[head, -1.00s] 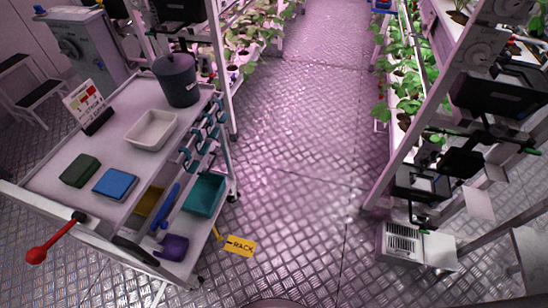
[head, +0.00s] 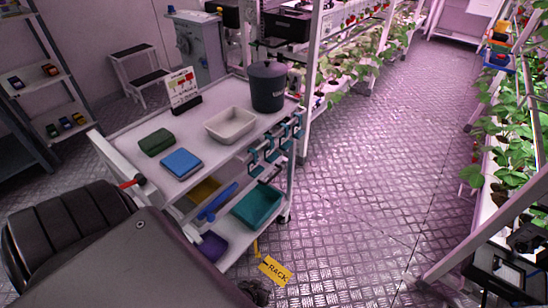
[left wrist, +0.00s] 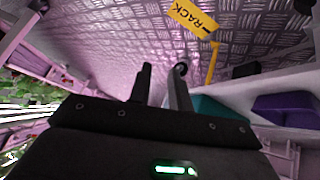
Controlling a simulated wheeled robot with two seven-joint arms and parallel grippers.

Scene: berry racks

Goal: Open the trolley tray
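The white trolley (head: 215,150) stands at left centre in the head view. Its lower tray (head: 232,252) holds a teal bin (head: 257,205), a purple scoop (head: 212,246), a blue tool and a yellow item. My left arm crosses the lower left, and my left gripper (head: 255,291) is low beside the tray's front corner, mostly cut off. In the left wrist view my left gripper (left wrist: 163,85) has two dark fingers apart with nothing between them. The teal bin (left wrist: 215,108) and purple scoop (left wrist: 284,108) show to their right. My right gripper is not in view.
On the trolley top are a white dish (head: 230,124), a dark pot (head: 268,86), a blue block (head: 182,163), a green block (head: 156,142) and a sign (head: 183,88). Plant racks (head: 500,150) stand right; the aisle floor is clear.

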